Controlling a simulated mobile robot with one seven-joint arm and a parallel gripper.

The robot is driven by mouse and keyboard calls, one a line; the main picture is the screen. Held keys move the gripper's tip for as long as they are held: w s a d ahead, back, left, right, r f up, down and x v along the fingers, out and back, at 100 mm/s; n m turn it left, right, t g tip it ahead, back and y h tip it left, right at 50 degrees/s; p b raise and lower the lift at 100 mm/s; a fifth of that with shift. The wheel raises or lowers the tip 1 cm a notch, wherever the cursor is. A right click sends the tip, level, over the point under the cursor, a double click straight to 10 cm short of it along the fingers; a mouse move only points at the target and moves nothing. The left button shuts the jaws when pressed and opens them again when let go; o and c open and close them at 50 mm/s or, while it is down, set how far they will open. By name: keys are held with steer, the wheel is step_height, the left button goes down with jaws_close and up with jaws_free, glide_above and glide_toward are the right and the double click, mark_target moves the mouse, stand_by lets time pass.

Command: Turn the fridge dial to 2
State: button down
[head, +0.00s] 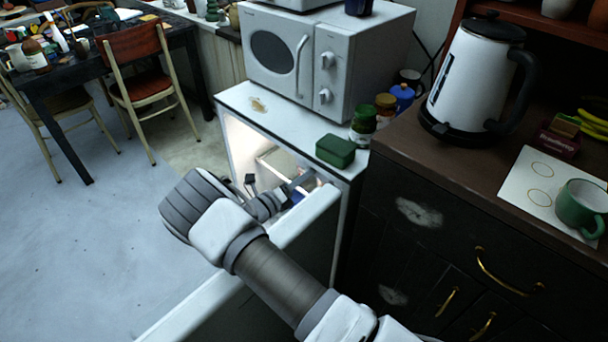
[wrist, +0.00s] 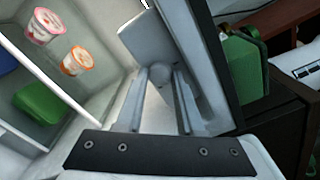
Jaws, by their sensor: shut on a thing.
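The fridge (head: 283,122) is a small white unit with its door (head: 305,222) open towards me and its inside lit. My gripper (head: 306,181) reaches into the fridge over the open door; its fingertips are small and partly hidden in the head view. In the wrist view my gripper (wrist: 160,84) has one finger on each side of a small round grey dial (wrist: 160,73). It is shut on this dial, near a pale flat panel (wrist: 150,43) on the inner wall. No numbers on the dial can be read.
Two small cups (wrist: 77,62) and a green item (wrist: 40,103) sit on the fridge shelves to the left. The fridge side wall (wrist: 207,55) is close on the right. A microwave (head: 320,55) and a green box (head: 335,151) stand on the fridge top.

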steer(key=shift+n, duration=0.6)
steer(key=c, duration=0.5)
jaws_free()
steer(key=shift+c, duration=0.2)
steer(key=p+v, duration=0.1)
steer(key=v, duration=1.6)
steer(key=shift+s, duration=0.2)
steer(key=shift+a+r, duration=0.1)
steer(key=shift+r, duration=0.05)
